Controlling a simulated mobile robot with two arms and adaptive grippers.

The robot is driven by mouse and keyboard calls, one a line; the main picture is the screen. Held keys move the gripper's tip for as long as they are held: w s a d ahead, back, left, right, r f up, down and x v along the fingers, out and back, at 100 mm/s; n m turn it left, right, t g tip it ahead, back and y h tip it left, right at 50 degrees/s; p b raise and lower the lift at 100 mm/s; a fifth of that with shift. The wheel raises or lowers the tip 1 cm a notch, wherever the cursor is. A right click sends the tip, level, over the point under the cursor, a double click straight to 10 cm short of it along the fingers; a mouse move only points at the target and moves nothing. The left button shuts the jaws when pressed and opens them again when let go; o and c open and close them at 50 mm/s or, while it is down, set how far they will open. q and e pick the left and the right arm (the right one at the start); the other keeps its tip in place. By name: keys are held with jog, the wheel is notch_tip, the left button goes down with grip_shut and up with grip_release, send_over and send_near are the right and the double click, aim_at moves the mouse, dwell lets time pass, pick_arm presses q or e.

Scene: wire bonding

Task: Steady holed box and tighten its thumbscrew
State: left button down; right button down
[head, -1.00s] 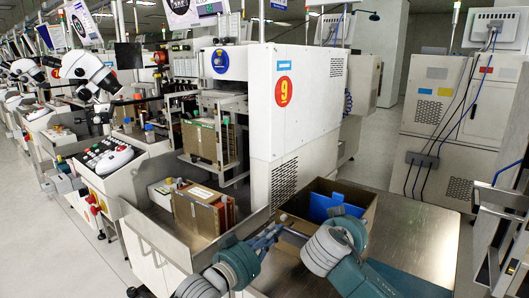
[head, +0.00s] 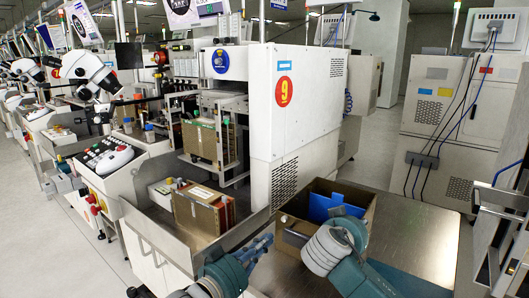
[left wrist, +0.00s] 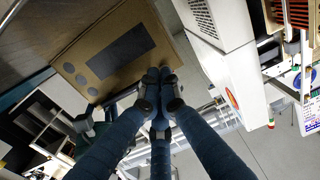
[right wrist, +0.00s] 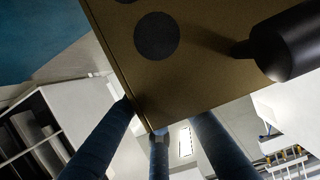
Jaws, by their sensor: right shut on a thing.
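The holed box (head: 298,232) is an open brown carton on the metal table, with a blue sheet inside. Its wall in the left wrist view (left wrist: 118,28) has dark round spots and a dark rectangle. My right gripper (right wrist: 158,128) is shut on the box's wall edge; its own arm hides the grip in the head view. My left gripper (head: 262,245) is just left of the box, apart from it, its fingertips together and empty (left wrist: 160,78). A dark cylinder with a narrow tip (right wrist: 290,45) is close to the wall; I cannot tell whether it is the thumbscrew.
The metal table (head: 425,235) is bare right of the box. A tall white machine (head: 295,110) marked 9 stands behind. A tray (head: 150,222) at left holds another brown box (head: 198,215). A metal frame (head: 495,225) stands at the far right.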

pick_arm(q)
jog(key=shift+x, duration=3.2)
pick_arm(e)
jog(key=shift+a+r, duration=0.1)
pick_arm(q)
jog(key=shift+s+d+r, duration=0.1)
jog(key=shift+d+r, duration=0.1)
jog(key=shift+r, duration=0.05)
pick_arm(e)
jog(key=shift+a, duration=0.2)
pick_arm(q)
jog(key=shift+r, duration=0.55)
jog(key=shift+f, duration=0.25)
pick_arm(e)
jog(key=shift+d, duration=0.1)
pick_arm(q)
jog(key=shift+f, duration=0.35)
jog(key=shift+s+a, duration=0.1)
jog(key=shift+s, duration=0.1)
send_near(283, 222)
jog(key=shift+w+d+f, duration=0.3)
jog(key=shift+w, duration=0.15)
jog(key=shift+w+d+f, duration=0.3)
jog(key=shift+w, duration=0.15)
pick_arm(e)
jog(key=shift+d, duration=0.15)
